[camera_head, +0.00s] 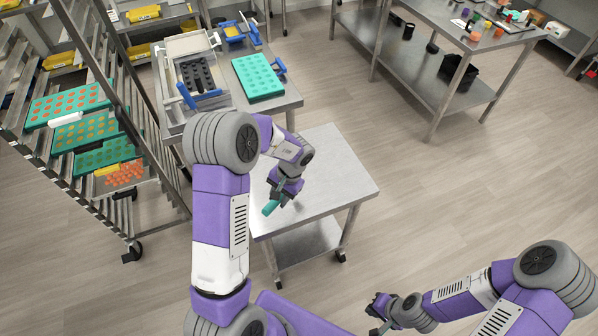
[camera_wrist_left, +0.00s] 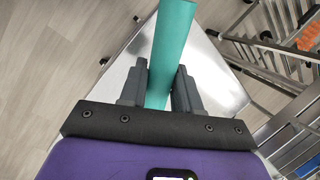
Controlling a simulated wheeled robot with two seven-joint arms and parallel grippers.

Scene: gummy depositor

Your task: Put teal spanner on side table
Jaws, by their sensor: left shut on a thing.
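The teal spanner (camera_head: 270,207) is held in my left gripper (camera_head: 283,197), over the small steel side table (camera_head: 335,175) in the head view. In the left wrist view the teal spanner (camera_wrist_left: 168,50) runs between the two dark fingers of my left gripper (camera_wrist_left: 160,88), which are shut on it. The bright top of the side table (camera_wrist_left: 205,70) lies behind it. I cannot tell whether the spanner touches the table. My right gripper (camera_head: 380,308) is at the lower right of the head view, over the floor and away from the table; its fingers are too small to read.
A bench with a depositor frame (camera_head: 190,65) and a teal mould tray (camera_head: 258,77) stands just behind the side table. A wheeled rack (camera_head: 70,130) with trays is at left. A steel table (camera_head: 425,65) is at the upper right. The side table's right part is clear.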

